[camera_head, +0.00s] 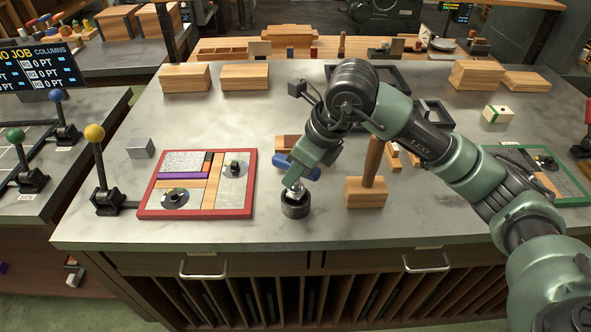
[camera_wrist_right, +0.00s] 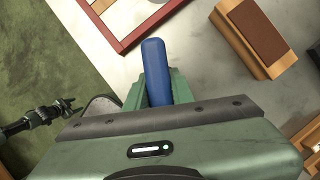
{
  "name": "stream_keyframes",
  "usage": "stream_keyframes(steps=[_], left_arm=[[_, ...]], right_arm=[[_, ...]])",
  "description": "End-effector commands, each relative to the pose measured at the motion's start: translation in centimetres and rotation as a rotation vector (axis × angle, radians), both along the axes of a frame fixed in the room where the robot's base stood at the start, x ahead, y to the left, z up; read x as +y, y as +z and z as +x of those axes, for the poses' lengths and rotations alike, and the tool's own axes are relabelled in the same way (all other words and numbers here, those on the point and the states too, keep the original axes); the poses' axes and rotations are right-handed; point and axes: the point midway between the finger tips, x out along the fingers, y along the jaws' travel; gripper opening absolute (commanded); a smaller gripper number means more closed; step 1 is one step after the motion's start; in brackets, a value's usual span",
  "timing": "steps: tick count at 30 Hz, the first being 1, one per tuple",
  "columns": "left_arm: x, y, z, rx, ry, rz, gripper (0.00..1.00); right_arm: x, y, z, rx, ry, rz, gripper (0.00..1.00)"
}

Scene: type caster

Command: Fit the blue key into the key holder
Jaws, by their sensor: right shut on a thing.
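The blue key (camera_head: 283,161) shows in the head view as a rounded blue bar across the jaws of my right gripper (camera_head: 298,170). In the right wrist view the blue key (camera_wrist_right: 154,60) sticks out from between the green fingers (camera_wrist_right: 157,90), which are shut on it. A short dark round piece with a pale metal part on top, apparently the key holder (camera_head: 295,206), stands on the table directly below the gripper. I cannot tell whether the key touches or sits in it. The wrist view does not show this piece.
A red-framed board (camera_head: 145,212) lies to the left, beside a yellow-knobbed lever (camera_head: 97,165). A wooden block (camera_head: 362,196) with an upright handle stands close on the right. Wooden blocks (camera_head: 185,77) line the back. The table's front edge is near; bare tabletop lies centre-left.

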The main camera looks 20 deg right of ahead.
Motion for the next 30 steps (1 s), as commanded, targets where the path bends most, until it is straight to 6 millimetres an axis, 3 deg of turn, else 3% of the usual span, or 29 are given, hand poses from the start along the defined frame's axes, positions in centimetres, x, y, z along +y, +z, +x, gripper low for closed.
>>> stream_keyframes(steps=[30], left_arm=[[0.0, -2.6, 0.0, 0.000, 0.000, 0.000, 0.59]], right_arm=[[0.0, -2.6, 0.0, -0.002, 0.000, 0.001, 0.00]])
